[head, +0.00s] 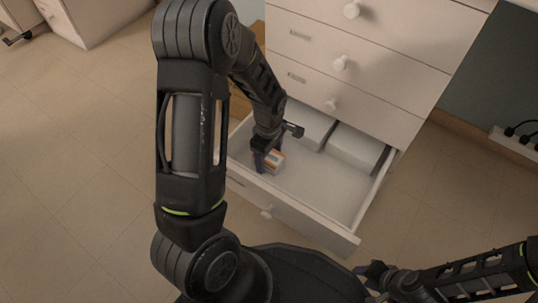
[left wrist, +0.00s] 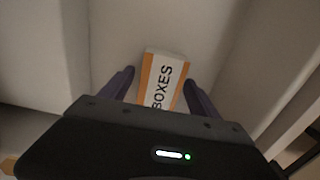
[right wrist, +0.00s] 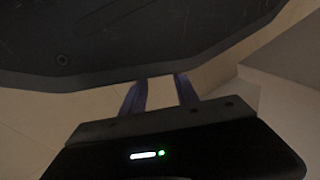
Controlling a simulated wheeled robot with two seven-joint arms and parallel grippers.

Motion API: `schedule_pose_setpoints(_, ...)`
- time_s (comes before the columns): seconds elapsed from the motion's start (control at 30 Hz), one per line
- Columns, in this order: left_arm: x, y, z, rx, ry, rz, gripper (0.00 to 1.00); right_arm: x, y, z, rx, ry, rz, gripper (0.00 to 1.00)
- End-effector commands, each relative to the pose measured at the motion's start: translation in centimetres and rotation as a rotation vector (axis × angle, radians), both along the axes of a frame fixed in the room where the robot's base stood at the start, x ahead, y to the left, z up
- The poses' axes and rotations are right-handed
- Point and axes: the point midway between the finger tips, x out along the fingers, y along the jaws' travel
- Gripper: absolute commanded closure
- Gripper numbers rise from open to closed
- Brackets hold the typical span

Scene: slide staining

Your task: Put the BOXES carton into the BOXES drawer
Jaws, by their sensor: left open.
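The BOXES carton (head: 275,160) is a small white and orange box inside the open bottom drawer (head: 322,192) of a white cabinet. In the left wrist view the carton (left wrist: 163,82) lies between my left gripper's fingers with its BOXES label showing, and there are gaps on both sides of it. My left gripper (head: 268,158) is open, reaching down into the drawer around the carton. The carton appears to be on the drawer floor. My right gripper (right wrist: 160,92) is away from the drawer, beside my own base, with its fingers apart and nothing between them.
A power strip (head: 515,140) is on the wall at right.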

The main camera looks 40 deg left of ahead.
Motion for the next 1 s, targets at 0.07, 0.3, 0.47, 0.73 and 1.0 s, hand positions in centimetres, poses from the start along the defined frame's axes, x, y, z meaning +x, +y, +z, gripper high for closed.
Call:
schedule_pose_setpoints(0.07,0.0,0.0,0.0,0.000,0.000,0.000,0.29,0.0,0.0,0.0,0.000,0.000,0.000,0.64)
schedule_pose_setpoints(0.3,0.1,0.0,1.7,0.000,-0.002,0.000,0.29,-0.1,0.0,1.1,0.001,0.004,0.001,0.64)
schedule_pose_setpoints(0.47,0.1,0.0,4.7,0.001,-0.003,-0.001,0.29,-0.4,-0.1,2.7,0.002,0.009,0.004,0.64)
schedule_pose_setpoints(0.73,0.1,0.0,10.2,0.000,-0.003,-0.001,0.29,-0.8,-0.1,5.6,0.004,0.022,0.011,0.64)
schedule_pose_setpoints(1.0,0.0,0.0,12.4,0.000,0.001,-0.001,0.29,-1.1,-0.1,6.5,0.005,0.030,0.015,0.64)
